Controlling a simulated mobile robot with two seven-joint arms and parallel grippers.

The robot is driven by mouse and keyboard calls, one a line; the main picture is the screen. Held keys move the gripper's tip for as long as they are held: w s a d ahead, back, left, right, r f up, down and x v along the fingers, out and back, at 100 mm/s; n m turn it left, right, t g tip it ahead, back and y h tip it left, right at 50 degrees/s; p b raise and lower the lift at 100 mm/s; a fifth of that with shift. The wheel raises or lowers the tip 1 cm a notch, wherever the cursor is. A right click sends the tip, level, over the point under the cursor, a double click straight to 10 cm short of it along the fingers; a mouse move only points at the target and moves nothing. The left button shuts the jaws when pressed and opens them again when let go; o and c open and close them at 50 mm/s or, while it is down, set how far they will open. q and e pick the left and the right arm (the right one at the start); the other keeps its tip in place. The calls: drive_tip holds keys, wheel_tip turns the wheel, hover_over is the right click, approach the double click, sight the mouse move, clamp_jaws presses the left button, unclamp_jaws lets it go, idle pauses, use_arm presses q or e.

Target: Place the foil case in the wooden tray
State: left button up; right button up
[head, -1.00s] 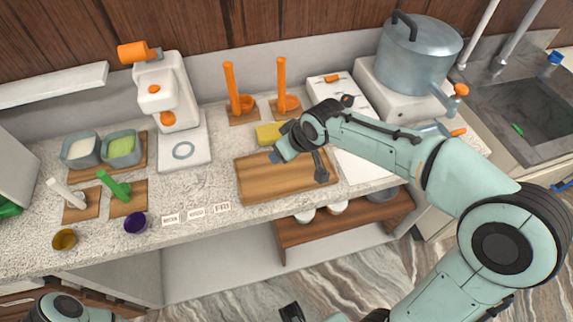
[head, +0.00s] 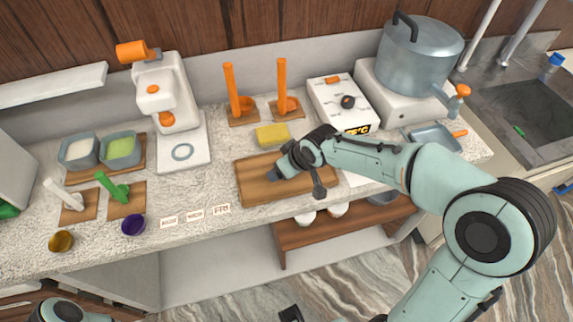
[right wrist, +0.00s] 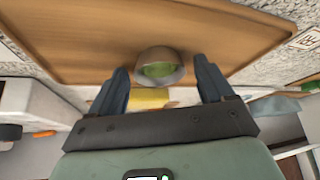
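The wooden tray (head: 252,190) lies at the front middle of the counter; its brown surface also fills the top of the right wrist view (right wrist: 80,45). A small grey foil case (right wrist: 146,77) with something green inside appears between my right fingers in that view, over the tray. A narrow gap shows on each side, so my right gripper (right wrist: 162,75) looks open around it. I cannot tell whether the case rests on the tray. In the head view my right gripper (head: 273,176) is low over the tray, and the case is hidden. My left gripper is out of view.
A yellow sponge-like block (head: 272,134) lies just behind the tray. Gold (head: 61,241) and purple (head: 133,225) cups stand at the front left, with small label cards (head: 195,214) to their right. A white temperature unit (head: 340,105) stands behind my right arm.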

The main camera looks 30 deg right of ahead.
drive_tip(key=shift+r, duration=0.15)
drive_tip(key=shift+r, duration=0.3)
drive_tip(key=p+v, duration=0.1)
drive_tip(key=v, duration=1)
drive_tip(key=shift+s+r, duration=0.2)
